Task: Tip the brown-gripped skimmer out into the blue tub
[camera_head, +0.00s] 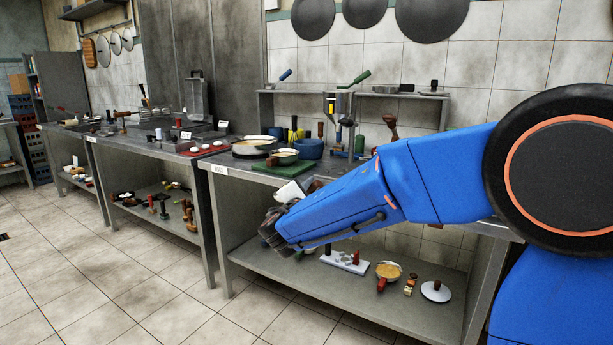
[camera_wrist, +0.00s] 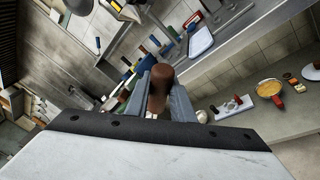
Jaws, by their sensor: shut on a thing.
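My gripper (camera_head: 275,225) hangs in front of the nearest table, at the end of my blue arm. In the wrist view its two grey fingers (camera_wrist: 161,95) are shut on a brown grip (camera_wrist: 161,76), which fits the brown-gripped skimmer. The skimmer's head is hidden, so I cannot tell what it holds. A round blue container (camera_head: 308,149), which looks like the blue tub, stands on the tabletop behind my gripper. Its inside cannot be made out.
A green board (camera_head: 283,167) and pans (camera_head: 252,147) are on the tabletop. A raised rack (camera_head: 345,92) stands behind. The lower shelf (camera_head: 330,290) holds a white board with a red grip, a filled red-handled pan (camera_head: 389,271) and a white lid (camera_head: 435,291). The front floor is clear.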

